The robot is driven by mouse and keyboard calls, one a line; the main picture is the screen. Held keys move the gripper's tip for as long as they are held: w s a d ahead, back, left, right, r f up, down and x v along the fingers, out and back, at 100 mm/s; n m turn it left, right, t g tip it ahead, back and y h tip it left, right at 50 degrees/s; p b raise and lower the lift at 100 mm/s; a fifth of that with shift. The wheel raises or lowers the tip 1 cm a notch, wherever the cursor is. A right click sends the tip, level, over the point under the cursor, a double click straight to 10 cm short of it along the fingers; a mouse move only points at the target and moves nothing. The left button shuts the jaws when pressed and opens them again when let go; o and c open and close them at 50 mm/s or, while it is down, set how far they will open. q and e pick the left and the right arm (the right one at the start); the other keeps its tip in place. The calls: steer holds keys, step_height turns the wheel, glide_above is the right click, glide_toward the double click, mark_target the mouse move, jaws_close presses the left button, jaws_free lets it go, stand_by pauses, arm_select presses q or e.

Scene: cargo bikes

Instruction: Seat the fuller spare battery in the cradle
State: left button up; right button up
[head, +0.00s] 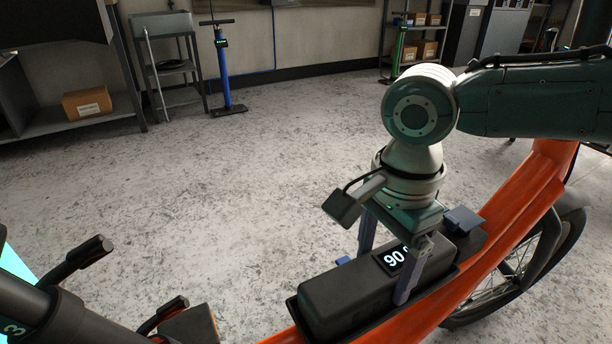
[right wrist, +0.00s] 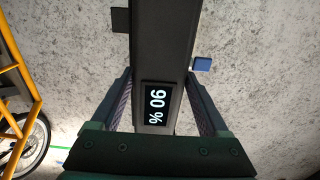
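A black battery (head: 345,298) with a lit display reading 90 lies lengthwise along an orange bike frame (head: 520,212). In the right wrist view the battery (right wrist: 163,40) shows 90 %. A dark cradle rim (head: 300,318) shows around its lower near end; I cannot tell whether it is fully down. My right gripper (head: 385,275) straddles the battery by the display, one finger along each long side, apparently closed against it. The far fingertip is hidden behind the battery. My left gripper is out of view. No second battery shows.
A blue tab (right wrist: 202,64) sticks out beside the battery. Dark handlebar grips (head: 85,255) stand at lower left. The middle floor is clear.

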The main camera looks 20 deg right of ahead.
steer(key=shift+o, duration=1.4)
steer(key=shift+s, duration=0.1)
step_height(320, 180, up, 10)
steer(key=p, duration=0.5)
steer(key=shift+f, duration=0.25)
steer(key=shift+r, duration=0.25)
steer(key=shift+p, duration=0.35)
